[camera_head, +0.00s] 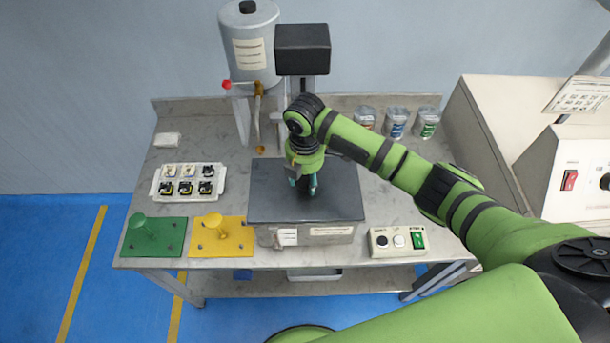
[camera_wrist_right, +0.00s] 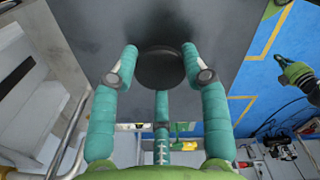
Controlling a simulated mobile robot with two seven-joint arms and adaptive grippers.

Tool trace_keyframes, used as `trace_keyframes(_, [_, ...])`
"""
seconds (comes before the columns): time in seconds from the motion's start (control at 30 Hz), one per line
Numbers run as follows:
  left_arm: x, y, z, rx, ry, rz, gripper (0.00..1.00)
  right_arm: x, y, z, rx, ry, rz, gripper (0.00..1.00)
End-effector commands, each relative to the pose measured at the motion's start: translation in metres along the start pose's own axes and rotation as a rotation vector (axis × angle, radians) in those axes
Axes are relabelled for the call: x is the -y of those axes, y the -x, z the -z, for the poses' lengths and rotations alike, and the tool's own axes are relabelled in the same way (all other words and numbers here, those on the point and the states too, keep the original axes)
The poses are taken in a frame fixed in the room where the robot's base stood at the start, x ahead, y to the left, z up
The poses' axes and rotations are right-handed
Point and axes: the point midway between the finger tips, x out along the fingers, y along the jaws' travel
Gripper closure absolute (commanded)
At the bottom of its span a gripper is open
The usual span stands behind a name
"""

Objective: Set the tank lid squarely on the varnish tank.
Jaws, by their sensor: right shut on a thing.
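The tank lid (camera_head: 275,205) is a flat dark grey plate over the varnish tank (camera_head: 333,236), a metal box with labels on its front at the bench's front edge. The lid hides the tank's opening; its front edge runs roughly parallel to the tank's front. I cannot tell whether it touches the rim or hovers slightly above. My right gripper (camera_head: 303,184) is over the lid's middle, pointing down. In the right wrist view, its teal fingers (camera_wrist_right: 160,62) are shut around the round black knob (camera_wrist_right: 160,72) of the lid (camera_wrist_right: 215,25).
Green (camera_head: 153,238) and yellow (camera_head: 221,238) plates with knobs lie left of the tank. A white tray of small parts (camera_head: 188,182) is behind them. A switch box (camera_head: 398,241) sits right of the tank.

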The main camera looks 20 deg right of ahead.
Motion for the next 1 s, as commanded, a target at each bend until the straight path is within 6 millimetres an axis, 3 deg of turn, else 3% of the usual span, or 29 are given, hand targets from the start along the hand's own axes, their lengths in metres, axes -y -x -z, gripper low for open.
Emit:
trace_keyframes(0.13, [0.000,-0.002,0.000,-0.001,-0.001,0.000,1.00,-0.001,-0.003,0.000,-0.001,0.000,-0.002,1.00])
trace_keyframes(0.17, [0.000,-0.001,0.000,-0.001,-0.001,0.000,1.00,-0.001,-0.003,0.000,-0.001,0.000,-0.002,0.42])
trace_keyframes(0.2, [0.000,-0.001,0.000,-0.001,-0.001,0.000,1.00,-0.001,-0.002,0.000,-0.001,0.000,-0.002,0.26])
trace_keyframes(0.53, [0.001,-0.001,0.000,0.000,-0.001,0.000,1.00,0.001,-0.004,0.000,0.000,0.000,0.002,0.26])
trace_keyframes(0.67, [0.001,-0.001,0.000,0.000,-0.001,0.001,1.00,0.000,0.005,0.000,0.000,0.000,0.000,0.26])
trace_keyframes(1.0, [0.000,-0.001,-0.001,0.001,0.000,0.000,1.00,-0.001,0.073,0.000,0.000,0.002,-0.005,0.26])
